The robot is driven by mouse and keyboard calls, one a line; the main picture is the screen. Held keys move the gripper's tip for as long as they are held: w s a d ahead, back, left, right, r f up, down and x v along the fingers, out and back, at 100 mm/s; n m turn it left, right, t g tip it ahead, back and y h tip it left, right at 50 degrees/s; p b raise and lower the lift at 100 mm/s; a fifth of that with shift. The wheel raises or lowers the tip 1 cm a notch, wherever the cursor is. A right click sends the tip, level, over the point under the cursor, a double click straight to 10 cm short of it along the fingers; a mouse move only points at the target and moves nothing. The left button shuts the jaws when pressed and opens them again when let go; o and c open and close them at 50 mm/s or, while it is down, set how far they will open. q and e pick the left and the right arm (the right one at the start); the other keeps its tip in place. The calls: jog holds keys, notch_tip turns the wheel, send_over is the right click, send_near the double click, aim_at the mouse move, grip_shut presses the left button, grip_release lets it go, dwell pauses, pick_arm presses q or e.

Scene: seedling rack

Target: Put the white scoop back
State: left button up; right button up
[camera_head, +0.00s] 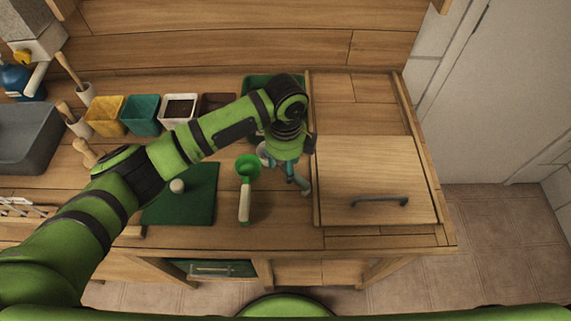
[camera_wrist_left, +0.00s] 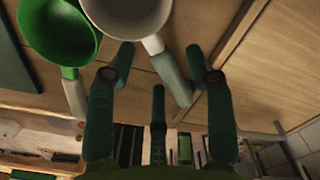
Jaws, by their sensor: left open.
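The white scoop (camera_head: 263,154) lies on the wooden bench, partly hidden under my left gripper in the head view. In the left wrist view the white scoop (camera_wrist_left: 130,14) shows its bowl at the top, with its pale handle (camera_wrist_left: 173,78) running down between the fingers. My left gripper (camera_head: 291,174) is open above the scoop; its fingers also show in the left wrist view (camera_wrist_left: 157,66), spread on either side of the handle. I cannot tell whether they touch it. A green scoop (camera_head: 248,168) with a pale handle lies just left of it. My right gripper is out of view.
A dark green mat (camera_head: 205,207) with a small round pale object (camera_head: 177,186) lies to the left. Several pots, including a yellow one (camera_head: 105,115), stand behind. A wooden lid (camera_head: 365,165) with a grey handle (camera_head: 380,201) is at the right. A green tray (camera_head: 252,84) is partly hidden.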

aim_at(285, 168)
pick_arm(q)
notch_tip(285, 168, up, 12)
jog(key=b, duration=0.2)
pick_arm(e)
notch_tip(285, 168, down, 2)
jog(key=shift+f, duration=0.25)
